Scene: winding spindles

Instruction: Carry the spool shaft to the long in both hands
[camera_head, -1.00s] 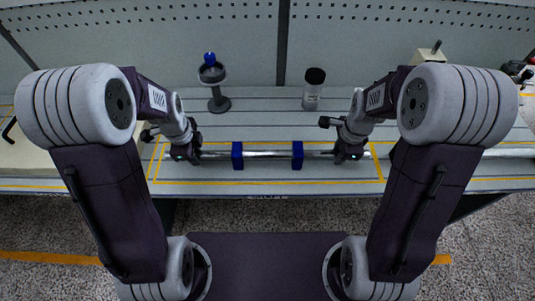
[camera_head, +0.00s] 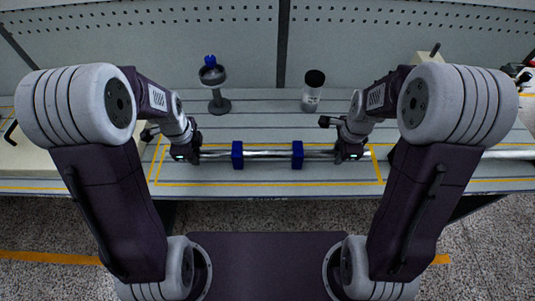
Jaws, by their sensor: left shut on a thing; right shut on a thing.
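The spool shaft (camera_head: 268,153) is a shiny silver rod lying level across the middle of the head view. Two blue blocks (camera_head: 237,155) and (camera_head: 297,155) sit along it, one left and one right of its middle. My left gripper (camera_head: 192,154) is shut on the shaft's left end. My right gripper (camera_head: 342,154) is shut on its right end. The shaft is over the yellow-outlined area of the grey bench. I cannot tell whether the blue blocks touch the bench. The fingertips are small and partly hidden by the wrists.
The grey slatted bench (camera_head: 260,125) has a yellow taped rectangle (camera_head: 265,184). A pegboard wall (camera_head: 210,45) rises behind. Pale blocks lie at both sides.

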